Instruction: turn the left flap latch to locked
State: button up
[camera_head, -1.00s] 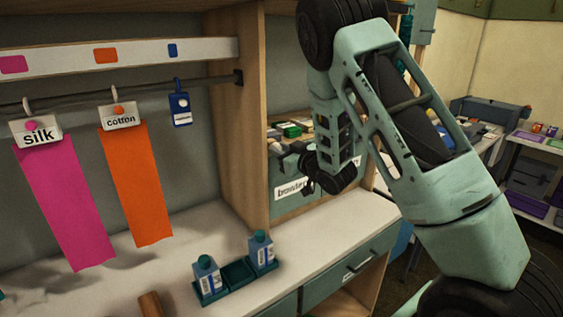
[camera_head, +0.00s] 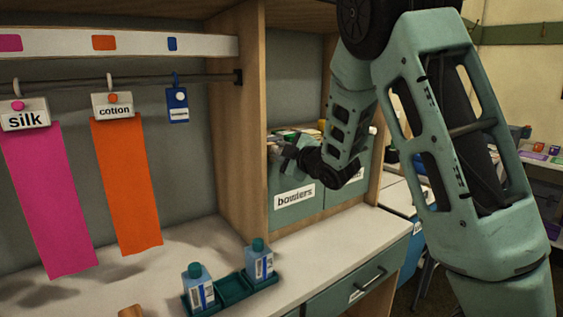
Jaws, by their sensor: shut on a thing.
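The left flap (camera_head: 288,182) is a green panel labelled "bowlers" in the back compartment right of the wooden divider. It stands upright. My gripper (camera_head: 289,158) is at the top edge of this flap, above the label, reaching in from the right. It is shut on a small grey piece there, which I take to be the left flap latch. The gripper covers most of it, so which way the latch is turned cannot be told. A second green flap (camera_head: 345,192) is beside it on the right, partly behind my arm.
Two blue bottles (camera_head: 198,288) (camera_head: 259,262) stand in a green tray (camera_head: 233,290) on the white counter (camera_head: 330,240). Pink and orange cloths (camera_head: 128,185) hang from a rail on the left. A drawer with a handle (camera_head: 368,280) is below the counter. Counter before the flaps is clear.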

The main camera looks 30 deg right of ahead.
jog(key=shift+a+n+b, duration=0.1)
jog(key=shift+n+b, duration=0.35)
jog(key=shift+n, duration=0.15)
jog(key=o, duration=1)
jog(key=s+r+b, duration=0.1)
jog(key=s+b, duration=0.7)
jog(key=s, duration=0.9)
jog(key=shift+s+d, duration=0.2)
jog(key=shift+d, duration=0.1)
jog(key=shift+r, duration=0.1)
